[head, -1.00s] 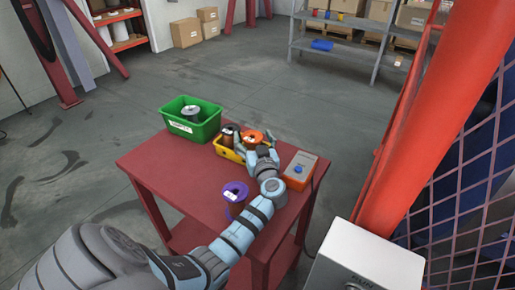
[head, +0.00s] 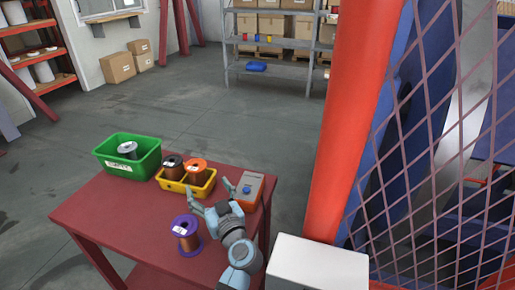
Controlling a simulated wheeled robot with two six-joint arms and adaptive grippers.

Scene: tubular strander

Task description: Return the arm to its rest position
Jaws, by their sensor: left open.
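My left gripper (head: 209,193) is open and empty above the red table, its fingers spread toward the yellow bin. My left arm comes up from the bottom of the head view. The yellow bin (head: 187,188) holds a dark-topped spool (head: 173,167) and an orange-topped spool (head: 195,172), just beyond the fingers and apart from them. A purple-flanged copper spool (head: 187,233) stands on the table left of my gripper. My right gripper is not in view.
The red table (head: 110,212) also carries a green bin (head: 122,165) with a grey spool (head: 128,149), and an orange-grey button box (head: 249,190) close right of my gripper. A white cabinet (head: 318,265), an orange post (head: 355,110) and mesh guard (head: 430,160) stand right.

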